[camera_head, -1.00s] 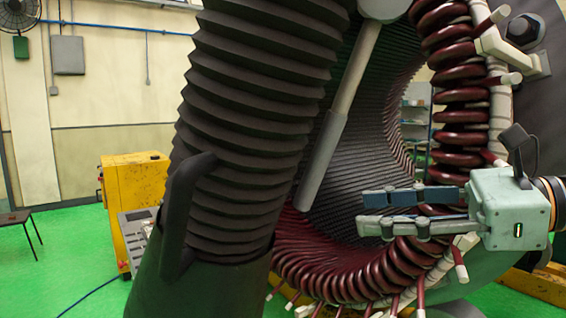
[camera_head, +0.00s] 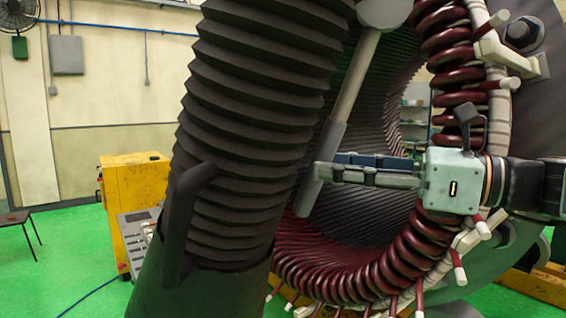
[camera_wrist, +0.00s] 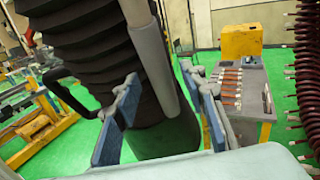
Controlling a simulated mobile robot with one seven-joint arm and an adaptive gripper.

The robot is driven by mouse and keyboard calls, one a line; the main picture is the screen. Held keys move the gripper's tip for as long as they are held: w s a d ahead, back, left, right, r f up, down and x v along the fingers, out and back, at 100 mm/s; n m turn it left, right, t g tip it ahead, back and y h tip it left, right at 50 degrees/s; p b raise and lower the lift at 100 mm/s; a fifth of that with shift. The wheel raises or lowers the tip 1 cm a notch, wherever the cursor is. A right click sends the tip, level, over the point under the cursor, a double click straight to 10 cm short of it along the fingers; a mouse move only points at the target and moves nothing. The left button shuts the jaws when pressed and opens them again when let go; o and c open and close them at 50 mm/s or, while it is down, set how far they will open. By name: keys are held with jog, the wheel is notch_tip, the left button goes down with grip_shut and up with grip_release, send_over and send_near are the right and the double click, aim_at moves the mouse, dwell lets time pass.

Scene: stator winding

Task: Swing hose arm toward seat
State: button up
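A large black corrugated hose (camera_head: 250,110) with a dark handle (camera_head: 185,200) stands left of the stator bore (camera_head: 375,225). A slim grey arm (camera_head: 335,135) with a thicker lower sleeve slants down beside the hose from a pale round joint (camera_head: 385,12). My gripper (camera_head: 322,172) reaches in from the right, its fingertips at the grey arm's lower sleeve. In the wrist view my gripper (camera_wrist: 160,90) has its fingers apart, with the grey arm (camera_wrist: 153,55) showing between them and room on each side. Contact cannot be made out. No seat can be identified with certainty.
Red coil ends (camera_head: 455,75) with white leads ring the bore close to my gripper. A yellow cabinet (camera_head: 135,185) and a grey tool cart (camera_wrist: 243,95) stand behind the hose. Green floor (camera_head: 60,260) is open at the left.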

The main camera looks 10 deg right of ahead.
jog(key=shift+w+a, duration=0.15)
jog(key=shift+a, duration=0.2)
jog(key=shift+c, duration=0.7)
grip_shut()
